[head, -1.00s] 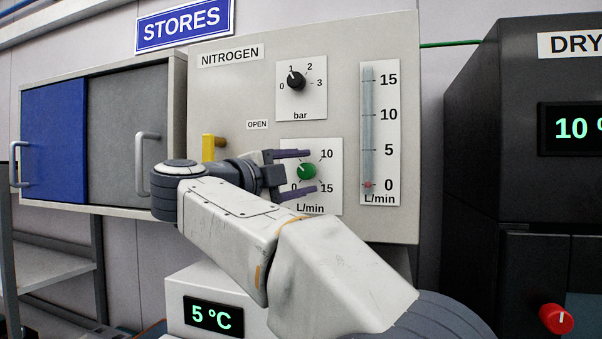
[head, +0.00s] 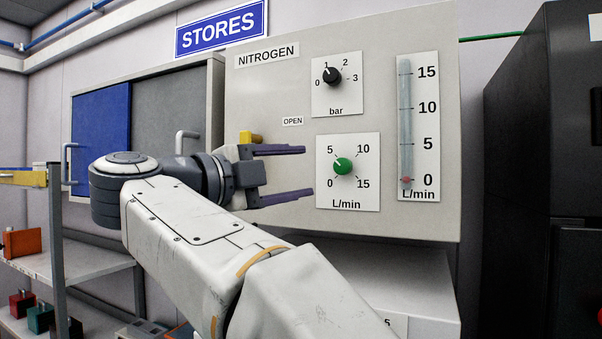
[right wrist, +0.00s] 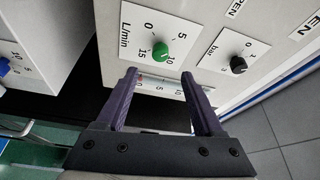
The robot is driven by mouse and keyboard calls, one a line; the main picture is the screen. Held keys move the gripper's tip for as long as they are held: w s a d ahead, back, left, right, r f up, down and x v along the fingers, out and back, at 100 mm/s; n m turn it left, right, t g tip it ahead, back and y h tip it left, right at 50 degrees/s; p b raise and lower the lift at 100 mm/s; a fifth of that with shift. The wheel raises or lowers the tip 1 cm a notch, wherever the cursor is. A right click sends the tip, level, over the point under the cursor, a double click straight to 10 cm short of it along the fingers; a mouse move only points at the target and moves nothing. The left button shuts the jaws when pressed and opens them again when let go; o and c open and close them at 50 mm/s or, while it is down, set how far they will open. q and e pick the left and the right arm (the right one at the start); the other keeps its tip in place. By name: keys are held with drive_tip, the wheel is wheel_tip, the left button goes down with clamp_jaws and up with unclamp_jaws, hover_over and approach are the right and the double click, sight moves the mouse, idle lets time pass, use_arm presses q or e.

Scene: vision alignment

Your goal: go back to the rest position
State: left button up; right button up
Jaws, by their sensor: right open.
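My right gripper (head: 308,170) is open and empty in front of the nitrogen panel (head: 262,100). Its purple fingers point right and end just left of the green L/min knob (head: 343,167), apart from it. In the right wrist view the open fingers (right wrist: 159,74) have nothing between them, and the green knob (right wrist: 162,50) shows beyond the tips. The green knob's mark points up and left, towards 5. My left gripper is not in view.
The black bar knob (head: 331,76) sits above; the flow tube (head: 405,120) has its red float at 0. A yellow lever (head: 250,137) is partly hidden by my gripper. A cabinet (head: 175,100) and shelves (head: 75,262) stand left, a dark dryer (head: 530,180) right.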

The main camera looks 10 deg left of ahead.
drive_tip(key=w+a+r+n+t+y+b, duration=0.1)
drive_tip(key=w+a+n+t+y, duration=0.25)
drive_tip(key=n+y, duration=0.4)
drive_tip(key=w+a+r+n+t+y+b, duration=0.1)
drive_tip(key=w+a+n+t+y, duration=0.1)
drive_tip(key=a+n+t+y, duration=0.45)
drive_tip(key=s+a+f+n+g+y+b, duration=0.1)
drive_tip(key=s+f+n+g+y, duration=0.25)
drive_tip(key=f+n+g, duration=0.55)
drive_tip(key=s+a+f+n+g+y, duration=0.15)
drive_tip(key=f+n+g+y, duration=0.3)
drive_tip(key=f, duration=0.85)
drive_tip(key=s+d+f+n+g+h, duration=0.1)
drive_tip(key=s+d+f+n+g, duration=0.3)
drive_tip(key=f, duration=0.7)
drive_tip(key=s+d+f+g+h, duration=0.7)
drive_tip(key=s+d+f+h, duration=0.1)
drive_tip(key=s+d+f, duration=1)
drive_tip(key=s+d, duration=0.2)
drive_tip(key=s, duration=0.1)
drive_tip(key=shift+d+f, duration=0.25)
